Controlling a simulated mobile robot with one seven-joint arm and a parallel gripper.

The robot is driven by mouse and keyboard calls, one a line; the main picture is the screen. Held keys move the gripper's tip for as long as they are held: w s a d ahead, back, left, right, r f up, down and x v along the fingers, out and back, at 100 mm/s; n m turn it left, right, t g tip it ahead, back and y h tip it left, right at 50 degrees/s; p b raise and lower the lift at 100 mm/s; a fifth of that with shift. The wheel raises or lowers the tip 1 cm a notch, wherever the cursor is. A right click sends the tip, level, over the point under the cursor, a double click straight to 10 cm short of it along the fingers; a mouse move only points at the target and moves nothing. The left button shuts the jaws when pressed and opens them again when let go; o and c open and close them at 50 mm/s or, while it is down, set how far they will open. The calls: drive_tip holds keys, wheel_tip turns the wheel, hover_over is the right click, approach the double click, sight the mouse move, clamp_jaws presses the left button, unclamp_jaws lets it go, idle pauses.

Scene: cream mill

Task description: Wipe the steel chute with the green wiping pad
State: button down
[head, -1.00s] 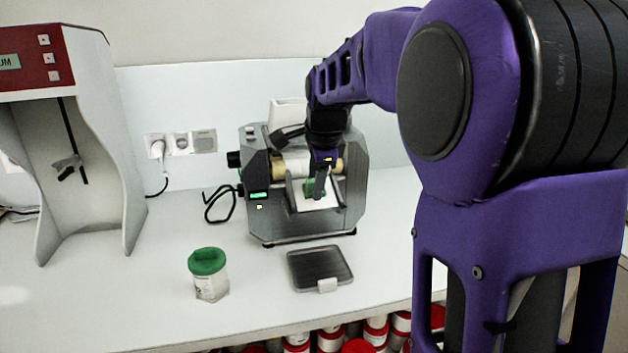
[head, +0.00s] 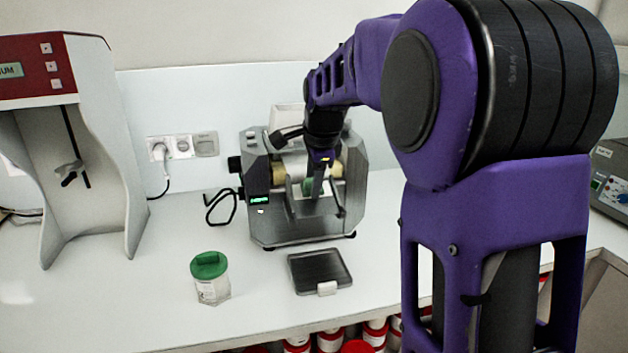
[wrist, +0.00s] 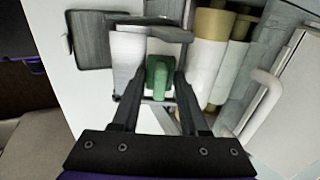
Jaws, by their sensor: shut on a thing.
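My gripper (wrist: 160,82) is shut on the green wiping pad (wrist: 158,70), with one finger on each side of its raised green part. In the head view the gripper (head: 316,186) is down inside the front opening of the mill, and a bit of the green pad (head: 308,186) shows beside the fingers. The steel chute (head: 316,208) slopes out below the rollers at the mill's front. In the wrist view the pad is over or on the pale chute area (wrist: 128,50); I cannot tell whether it touches. The fingers and pad hide part of the chute.
The mill's rollers (wrist: 210,60) lie close to the right of the gripper in the wrist view. A dark tray (head: 320,270) and a green-lidded jar (head: 209,278) stand in front of the mill. A red-and-white cabinet (head: 60,140) stands left. The bench between is clear.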

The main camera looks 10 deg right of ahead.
sight(316, 208)
drive_tip(key=shift+s+f+b, duration=0.7)
drive_tip(key=shift+s+b, duration=0.25)
drive_tip(key=shift+s, duration=0.05)
drive_tip(key=shift+s+f+b, duration=0.2)
drive_tip(key=shift+s+b, duration=0.1)
drive_tip(key=shift+s, duration=0.2)
drive_tip(key=shift+s+f+b, duration=0.15)
drive_tip(key=shift+s+b, duration=0.15)
drive_tip(key=shift+s, duration=0.2)
drive_tip(key=shift+r, duration=0.1)
wheel_tip(316, 208, up, 8)
drive_tip(key=s+p, duration=0.1)
drive_tip(key=p, duration=0.5)
drive_tip(key=shift+f, duration=0.2)
drive_tip(key=shift+r, duration=0.15)
